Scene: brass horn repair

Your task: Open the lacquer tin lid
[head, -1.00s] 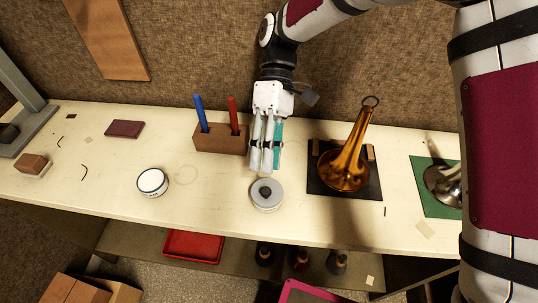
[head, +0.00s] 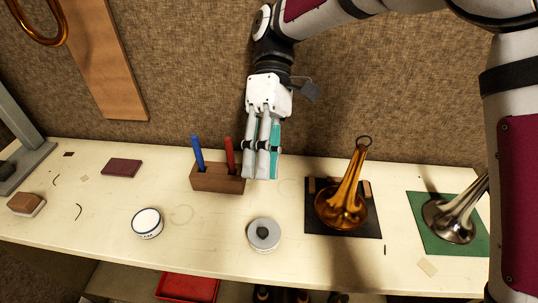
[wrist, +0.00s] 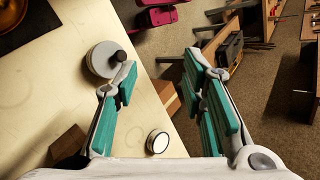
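A round grey tin (head: 253,241) with a dark knob on its lid stands on the cream bench top, its lid in place. It also shows at the upper left of the wrist view (wrist: 96,64). A white tin with a blue-marked rim (head: 147,222) stands to its left, and shows low in the wrist view (wrist: 157,142). I cannot read which tin is labelled lacquer. My gripper (head: 262,177) points down behind the grey tin, apart from it. In the wrist view my gripper (wrist: 160,72) has its teal-padded fingers spread wide, with nothing between them.
A wooden block (head: 215,180) holding a blue and a red tool stands just left of my fingers. A brass horn bell (head: 340,208) sits on a dark mat to the right, and a silver bell (head: 452,219) on a green mat (head: 418,205). The bench front is clear around both tins.

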